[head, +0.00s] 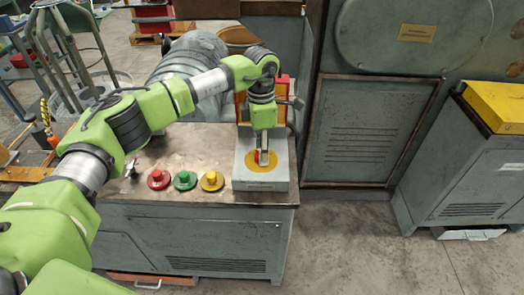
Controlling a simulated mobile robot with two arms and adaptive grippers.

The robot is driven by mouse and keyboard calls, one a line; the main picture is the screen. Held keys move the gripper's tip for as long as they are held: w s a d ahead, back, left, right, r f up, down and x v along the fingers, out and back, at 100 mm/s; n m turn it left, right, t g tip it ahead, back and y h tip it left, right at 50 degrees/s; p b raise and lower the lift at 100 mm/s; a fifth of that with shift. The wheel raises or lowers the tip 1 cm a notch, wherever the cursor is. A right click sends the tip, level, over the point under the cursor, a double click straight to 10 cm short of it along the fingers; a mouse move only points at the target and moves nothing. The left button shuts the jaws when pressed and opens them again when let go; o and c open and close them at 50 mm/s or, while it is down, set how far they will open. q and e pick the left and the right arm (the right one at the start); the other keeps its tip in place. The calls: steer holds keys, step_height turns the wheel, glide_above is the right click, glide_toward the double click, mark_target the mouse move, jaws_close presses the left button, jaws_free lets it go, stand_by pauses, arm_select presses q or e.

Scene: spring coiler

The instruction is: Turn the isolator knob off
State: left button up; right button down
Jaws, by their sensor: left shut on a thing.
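The isolator knob (257,156) is a small red knob on a yellow round plate (262,167). The plate is on the sloped top of a grey box (243,185) at the right end of the metal bench. My left gripper (263,158) points down over the plate and is shut on the knob. Its fingers hide part of the knob, so its turn position cannot be told. My right gripper is not in view.
Red (158,180), green (185,180) and yellow (211,181) push buttons sit on the bench (195,143) left of the box. A red and yellow frame (242,107) stands behind it. Grey cabinets (365,130) stand to the right, with bare floor (345,235) in front.

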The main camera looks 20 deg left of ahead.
arm_select(q)
steer(key=shift+r, duration=0.1)
steer(key=o, duration=1.1)
